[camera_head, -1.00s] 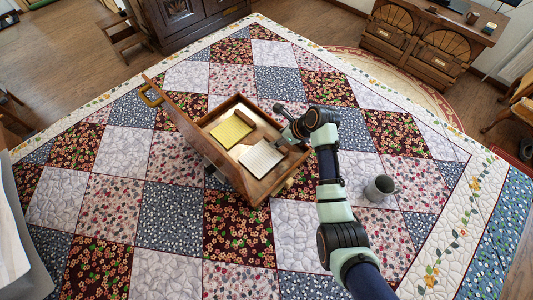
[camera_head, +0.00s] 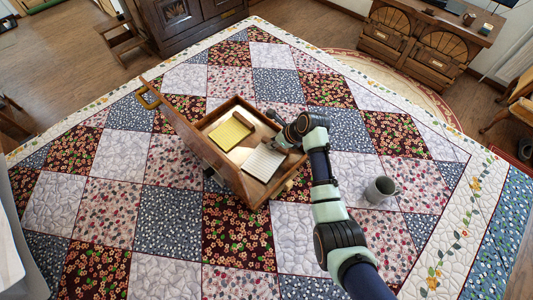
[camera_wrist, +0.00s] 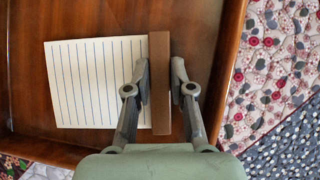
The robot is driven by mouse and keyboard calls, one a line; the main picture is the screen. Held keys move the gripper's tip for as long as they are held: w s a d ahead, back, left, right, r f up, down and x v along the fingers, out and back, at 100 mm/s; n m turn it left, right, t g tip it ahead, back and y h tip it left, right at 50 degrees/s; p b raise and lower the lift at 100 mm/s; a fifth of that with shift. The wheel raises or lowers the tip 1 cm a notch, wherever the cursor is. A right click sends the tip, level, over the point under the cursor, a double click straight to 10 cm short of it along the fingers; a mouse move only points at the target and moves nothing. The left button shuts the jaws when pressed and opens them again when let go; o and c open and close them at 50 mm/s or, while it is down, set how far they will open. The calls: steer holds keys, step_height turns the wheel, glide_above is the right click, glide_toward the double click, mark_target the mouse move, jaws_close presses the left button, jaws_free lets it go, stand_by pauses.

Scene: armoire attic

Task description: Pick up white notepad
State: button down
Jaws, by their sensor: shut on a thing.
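The white notepad (camera_wrist: 95,82) has blue lines and a brown strip (camera_wrist: 160,80) along its right edge in the wrist view. It lies in a wooden box (camera_head: 262,189), and shows there in the head view (camera_head: 262,163). My gripper (camera_wrist: 162,82) has one finger on each side of the brown strip, the left one over the lined sheet's edge. It is shut on the strip. In the head view my gripper (camera_head: 286,142) reaches into the box from the right, and the arm hides part of the notepad's edge.
A yellow notepad (camera_head: 230,132) lies in the box behind the white one. A grey mug (camera_head: 380,190) stands on the quilt at right. The quilt (camera_head: 180,215) in front of the box is clear.

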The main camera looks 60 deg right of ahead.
step_height(320, 180, up, 20)
steer(key=p, duration=0.2)
steer(key=shift+p, duration=0.3)
